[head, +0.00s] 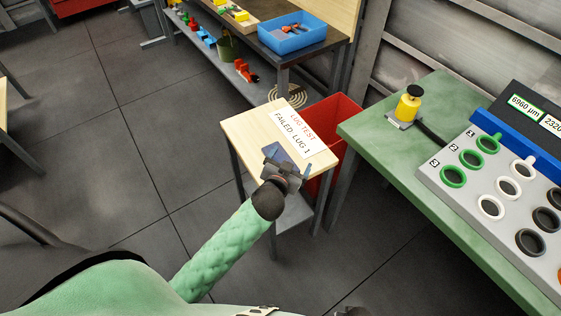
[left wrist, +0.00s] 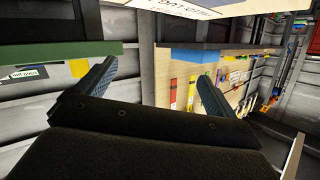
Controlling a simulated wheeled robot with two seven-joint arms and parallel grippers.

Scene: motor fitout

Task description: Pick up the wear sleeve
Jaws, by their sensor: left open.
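Green, white and dark rings, including a green ring (head: 453,177), a white ring (head: 491,207) and a dark ring (head: 529,242), sit on a grey numbered board (head: 440,185) at the right of the head view. I cannot tell whether one of them is the wear sleeve; nothing is labelled so. My left gripper (head: 286,168) is over the front of a small wooden-topped stand, well left of the board. In the left wrist view its two fingers (left wrist: 150,85) are apart, with nothing between them.
The stand (head: 240,127) bears a paper (head: 297,130) reading "LUG TEST FAILED LUG 1". A red bin (head: 345,112) is behind it. A shelf bench with a blue tray (head: 292,38) is at the back.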

